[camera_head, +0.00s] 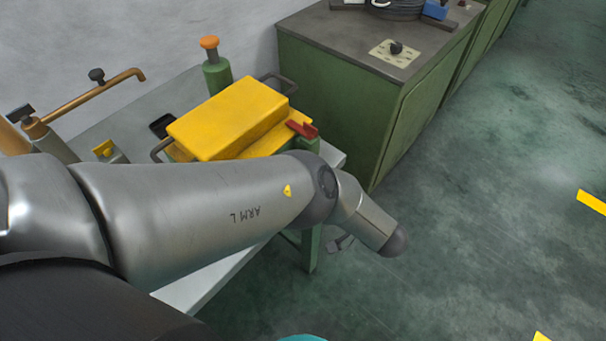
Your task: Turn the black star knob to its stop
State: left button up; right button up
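A black knob (397,47) stands on a cream plate (394,54) with dark marks, on the grey top of a green cabinet. It is too small to make out its star shape or its turned position. Another black knob (96,75) sits on a brass tap at the left. My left arm, marked ARM L, crosses the view from the left and ends in a dark rounded joint in front of the cabinet, well apart from the knob on the plate. I cannot make out either gripper.
The green cabinet (340,105) also carries a black coil (395,9) and a blue block (435,10). A yellow box (230,117) and an orange-topped green post (216,74) stand on the grey table (135,97). Green floor (480,200) at right is open.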

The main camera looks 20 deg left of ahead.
dwell(0.3)
pick_arm(q)
jog(key=o, duration=1.1)
jog(key=shift+a, duration=0.1)
jog(key=shift+s, duration=0.1)
